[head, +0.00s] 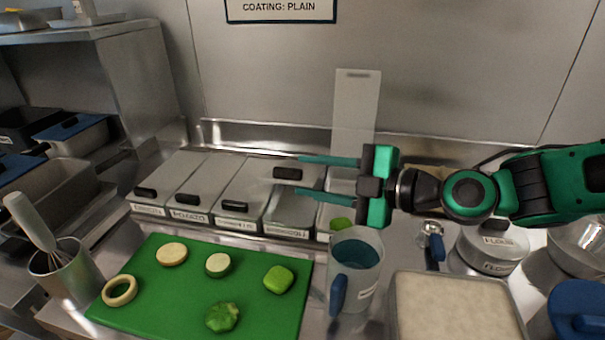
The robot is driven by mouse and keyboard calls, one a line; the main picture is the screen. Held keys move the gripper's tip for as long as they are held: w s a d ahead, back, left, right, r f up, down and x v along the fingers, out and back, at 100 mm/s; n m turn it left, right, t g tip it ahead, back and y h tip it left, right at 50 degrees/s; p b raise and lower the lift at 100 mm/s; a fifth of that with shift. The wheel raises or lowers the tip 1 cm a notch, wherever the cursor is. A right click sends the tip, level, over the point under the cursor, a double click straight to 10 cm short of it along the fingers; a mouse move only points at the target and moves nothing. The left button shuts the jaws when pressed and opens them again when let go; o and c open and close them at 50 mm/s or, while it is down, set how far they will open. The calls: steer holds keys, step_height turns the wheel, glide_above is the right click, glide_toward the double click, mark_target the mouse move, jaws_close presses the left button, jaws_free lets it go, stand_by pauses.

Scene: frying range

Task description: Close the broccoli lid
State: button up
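The broccoli bin (285,229), named on its front label, is the fourth in a row of steel bins. Its dark lid handle (287,173) sits higher than the handles of the bins to its left, and the lid looks raised at the front, with part of the inside showing. My gripper (297,174) reaches in from the right with its two green fingers spread, one above and one below the handle's level. The fingertips are at the handle's right end; whether they touch it I cannot tell.
The bin right of it has an upright lid (356,110) and green food inside. A jug (356,265) stands in front. Also there: a green board (175,300) with vegetable pieces, a whisk pot (68,272), a pale-filled tray (455,305) and a flour container (492,248).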

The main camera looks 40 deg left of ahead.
steer(key=v, duration=0.6)
steer(key=shift+d, duration=0.4)
